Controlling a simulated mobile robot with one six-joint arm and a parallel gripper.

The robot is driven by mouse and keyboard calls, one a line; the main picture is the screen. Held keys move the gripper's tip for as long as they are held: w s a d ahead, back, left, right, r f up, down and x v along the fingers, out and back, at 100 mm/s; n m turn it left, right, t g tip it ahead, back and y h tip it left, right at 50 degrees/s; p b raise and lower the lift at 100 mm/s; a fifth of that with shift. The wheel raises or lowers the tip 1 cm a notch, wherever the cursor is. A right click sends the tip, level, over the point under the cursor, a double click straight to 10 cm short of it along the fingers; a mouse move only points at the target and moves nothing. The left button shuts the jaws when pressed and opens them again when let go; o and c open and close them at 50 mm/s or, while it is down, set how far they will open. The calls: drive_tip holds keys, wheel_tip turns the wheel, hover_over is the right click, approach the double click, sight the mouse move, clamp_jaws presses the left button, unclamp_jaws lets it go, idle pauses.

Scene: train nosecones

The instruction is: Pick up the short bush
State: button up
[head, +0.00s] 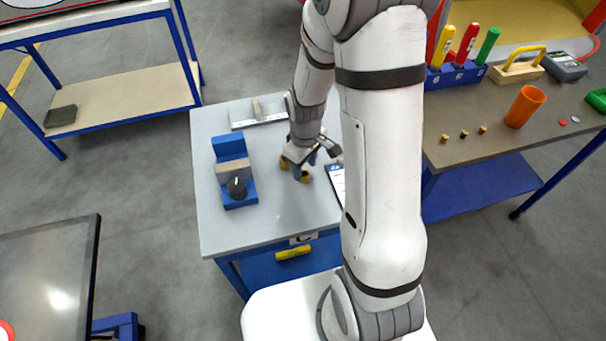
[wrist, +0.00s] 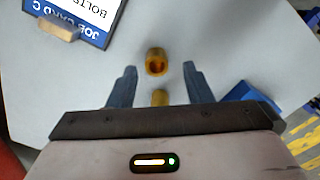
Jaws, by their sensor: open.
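Two brass bushes are on the grey worktable (head: 225,235). One bush (wrist: 156,62) stands upright in the wrist view, its round bore facing up, just beyond my fingertips. The other bush (wrist: 160,98) lies between my fingers, its lower part hidden by my gripper body. In the head view, one bush (head: 305,177) is in front of my gripper and one (head: 284,162) is to its left. I cannot tell for sure which is shorter. My gripper (wrist: 160,70) is open and empty, pointing down over the table; it also shows in the head view (head: 304,166).
A blue fixture with a black knob (head: 236,187) stands left on the table. A job card (wrist: 90,15) with a wooden block (wrist: 60,27) lies on the other side. A metal tray (head: 258,113) is at the back. The table's front is clear.

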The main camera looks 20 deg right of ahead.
sight(305, 172)
drive_tip(key=shift+f, duration=1.65)
drive_tip(key=shift+w, duration=0.1)
drive_tip(key=shift+c, duration=0.5)
drive_tip(key=c, duration=0.8)
